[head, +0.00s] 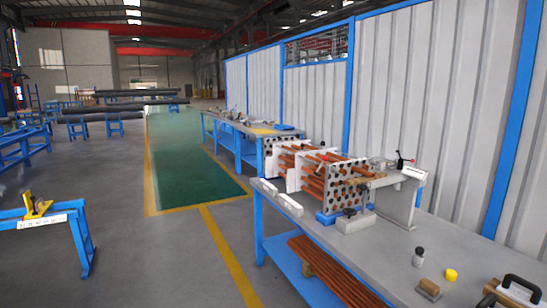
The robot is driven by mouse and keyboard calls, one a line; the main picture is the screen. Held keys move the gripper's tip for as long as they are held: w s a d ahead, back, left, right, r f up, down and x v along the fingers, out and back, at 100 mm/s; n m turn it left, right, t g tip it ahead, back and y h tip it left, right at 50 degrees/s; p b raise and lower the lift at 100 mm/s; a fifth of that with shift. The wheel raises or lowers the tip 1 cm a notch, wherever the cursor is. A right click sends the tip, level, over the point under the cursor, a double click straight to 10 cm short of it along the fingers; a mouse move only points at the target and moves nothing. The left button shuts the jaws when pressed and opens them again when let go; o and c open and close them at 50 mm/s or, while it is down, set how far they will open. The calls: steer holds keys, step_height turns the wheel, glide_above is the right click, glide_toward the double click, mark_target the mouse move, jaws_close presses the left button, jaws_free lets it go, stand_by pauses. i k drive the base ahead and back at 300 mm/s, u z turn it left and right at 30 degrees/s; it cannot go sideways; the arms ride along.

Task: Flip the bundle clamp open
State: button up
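A bundle of copper-coloured tubes (308,172) runs through white perforated plates on the grey workbench right of centre. A small clamp-like part with an upright black-tipped lever and a red piece (403,161) stands at the right end of the bundle, on a light bracket (401,202). A red piece (327,157) also lies on top of the bundle. I cannot tell for sure which of these is the bundle clamp, or whether it is open or shut. My gripper is not in view.
The workbench (375,250) holds a yellow cylinder (451,275), a dark-topped bottle (419,257), a wooden-backed brush or block (429,290) and black-handled items (515,290). A blue stand (45,220) with a yellow fixture is at left. Grey floor between is clear.

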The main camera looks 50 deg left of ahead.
mark_target(324, 158)
steer(key=u, duration=1.85)
steer(key=i, duration=3.05)
steer(key=z, duration=0.6)
